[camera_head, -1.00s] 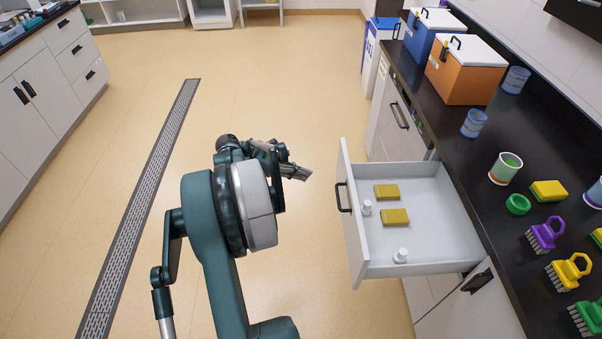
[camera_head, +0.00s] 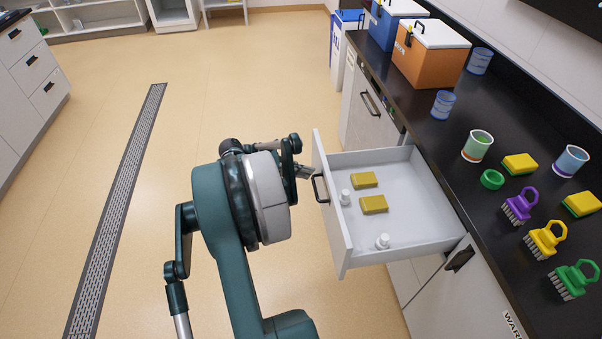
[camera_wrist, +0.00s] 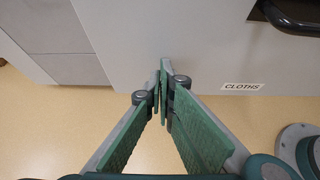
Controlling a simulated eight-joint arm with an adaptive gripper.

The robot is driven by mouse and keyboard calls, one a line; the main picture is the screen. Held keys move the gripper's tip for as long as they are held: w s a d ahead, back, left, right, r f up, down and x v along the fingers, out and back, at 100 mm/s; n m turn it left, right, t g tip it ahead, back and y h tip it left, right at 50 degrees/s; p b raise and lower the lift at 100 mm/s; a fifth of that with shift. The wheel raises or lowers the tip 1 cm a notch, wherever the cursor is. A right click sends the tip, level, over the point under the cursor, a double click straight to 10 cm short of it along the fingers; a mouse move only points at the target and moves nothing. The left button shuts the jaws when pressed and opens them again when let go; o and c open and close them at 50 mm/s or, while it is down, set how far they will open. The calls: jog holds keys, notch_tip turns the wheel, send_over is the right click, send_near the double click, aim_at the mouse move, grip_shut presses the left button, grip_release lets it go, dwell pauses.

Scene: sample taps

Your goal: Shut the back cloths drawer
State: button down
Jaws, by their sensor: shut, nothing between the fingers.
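The drawer (camera_head: 334,215) stands pulled out from the counter, holding two yellow-brown folded pieces and two small white bottles. Its front panel (camera_wrist: 205,55) fills much of the wrist view and bears a CLOTHS label (camera_wrist: 243,87). Its dark bar handle (camera_head: 320,188) also shows at the top right of the wrist view (camera_wrist: 296,20). My gripper (camera_head: 309,172) is shut and empty, close to the outer face of the front panel near the handle. In the wrist view its fingertips (camera_wrist: 165,65) meet in front of the panel, left of the label. I cannot tell whether they touch it.
The black countertop (camera_head: 440,135) carries an orange cooler box (camera_head: 430,62), a blue one (camera_head: 392,25), cups, sponges and several brushes. Another dark handle (camera_head: 460,259) is on the cabinet front below. The floor (camera_head: 240,85) left of the drawer is clear, with a drain grate (camera_head: 118,200).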

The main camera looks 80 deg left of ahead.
jog(key=shift+w, duration=0.15)
send_over(384, 172)
jog(key=w, duration=0.4)
jog(key=shift+w+d, duration=0.1)
jog(key=shift+w, duration=0.45)
jog(key=shift+w+r, duration=0.1)
jog(key=shift+w, duration=0.05)
jog(key=shift+s, duration=0.75)
jog(key=s, duration=0.4)
jog(key=shift+r+b, duration=0.1)
jog(key=shift+b, duration=0.2)
jog(key=p+v, duration=0.2)
jog(key=v, duration=0.7)
jog(key=shift+s, duration=0.15)
